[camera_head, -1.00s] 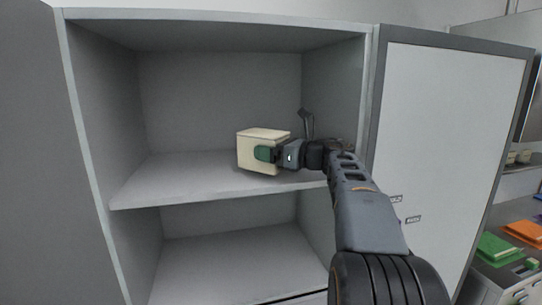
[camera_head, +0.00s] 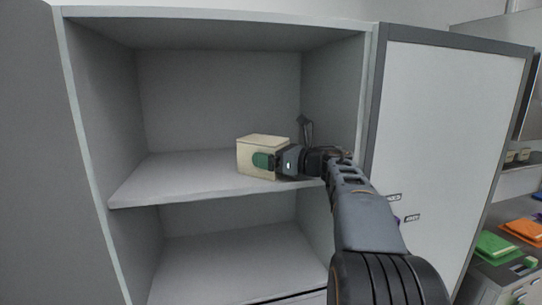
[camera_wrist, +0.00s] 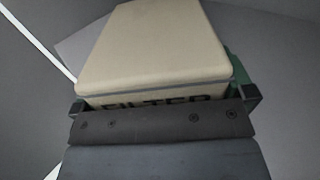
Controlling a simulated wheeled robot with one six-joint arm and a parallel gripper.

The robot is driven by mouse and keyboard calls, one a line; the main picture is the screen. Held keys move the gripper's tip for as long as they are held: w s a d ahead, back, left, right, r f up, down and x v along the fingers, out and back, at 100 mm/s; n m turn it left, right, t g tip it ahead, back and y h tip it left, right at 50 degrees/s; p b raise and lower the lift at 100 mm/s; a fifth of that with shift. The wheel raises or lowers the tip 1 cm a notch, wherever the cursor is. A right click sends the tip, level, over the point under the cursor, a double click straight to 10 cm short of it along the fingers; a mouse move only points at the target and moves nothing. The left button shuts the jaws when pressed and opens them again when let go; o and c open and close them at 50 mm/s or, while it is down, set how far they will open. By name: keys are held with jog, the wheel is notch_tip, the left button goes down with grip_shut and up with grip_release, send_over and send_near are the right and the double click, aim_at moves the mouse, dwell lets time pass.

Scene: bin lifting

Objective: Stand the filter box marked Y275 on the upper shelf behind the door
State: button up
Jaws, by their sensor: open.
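The filter box (camera_head: 258,155) is cream with a green patch on its side. It stands upright on the upper shelf (camera_head: 185,178) of the open cabinet, near the front edge. My gripper (camera_head: 277,160) is around the box from the right, its jaws open; whether a finger still touches the box cannot be told. In the wrist view the box (camera_wrist: 155,50) fills the space ahead of my gripper (camera_wrist: 165,104), with part of the word FILTER showing. The marking Y275 cannot be read. The cabinet door (camera_head: 450,130) stands open at the right.
The upper shelf is clear to the left of the box and behind it. A lower shelf (camera_head: 235,262) is empty. A small dark object (camera_head: 305,128) shows behind my gripper. At the right, a counter holds green (camera_head: 495,245) and orange (camera_head: 524,230) items.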

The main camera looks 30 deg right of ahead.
jog(key=shift+r+p, duration=0.25)
jog(key=shift+p, duration=0.05)
jog(key=b+v, duration=0.5)
jog(key=v, duration=0.7)
jog(key=shift+f, duration=0.2)
